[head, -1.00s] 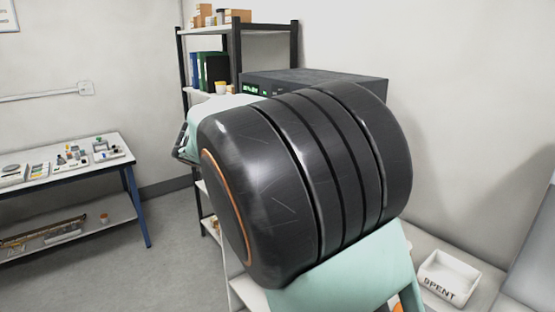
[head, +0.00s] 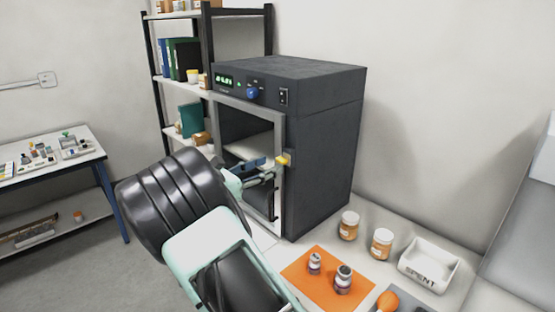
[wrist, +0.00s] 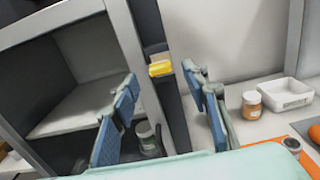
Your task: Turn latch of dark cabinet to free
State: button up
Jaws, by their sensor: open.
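The dark cabinet (head: 325,150) stands on the bench with its light grey door frame (head: 279,205) facing left; a shelf shows through the front. Its yellow latch (head: 283,159) is on the right side of the frame. In the wrist view the latch (wrist: 160,68) lies between the blue-padded fingers of my gripper (wrist: 160,82), a little beyond their tips, and sticks out roughly sideways. My gripper (head: 258,170) is open and empty, just in front of the latch in the head view. I cannot tell whether it touches. My wrist hides the cabinet's lower left.
Two orange jars (head: 348,226) and a white tray marked SPENT (head: 429,264) are right of the cabinet. An orange mat (head: 312,284) with two small vials lies in front. A pale jar (wrist: 147,137) shows low inside the cabinet. A shelf rack (head: 209,25) stands behind.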

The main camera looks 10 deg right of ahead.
aim_at(279, 162)
jog(key=shift+p+x, duration=0.3)
jog(key=shift+x, duration=2.05)
grip_shut()
jog(key=shift+f+b, duration=0.1)
jog(key=shift+b, duration=0.3)
jog(key=m+b, duration=0.9)
jog(key=b, duration=0.2)
jog(key=m+b, duration=0.8)
jog(key=b, duration=0.4)
jog(key=shift+s+f+m, duration=0.15)
jog(key=shift+f+m, duration=0.05)
jog(key=shift+m, duration=0.2)
jog(key=shift+r+b, duration=0.1)
jog(key=shift+b, duration=0.25)
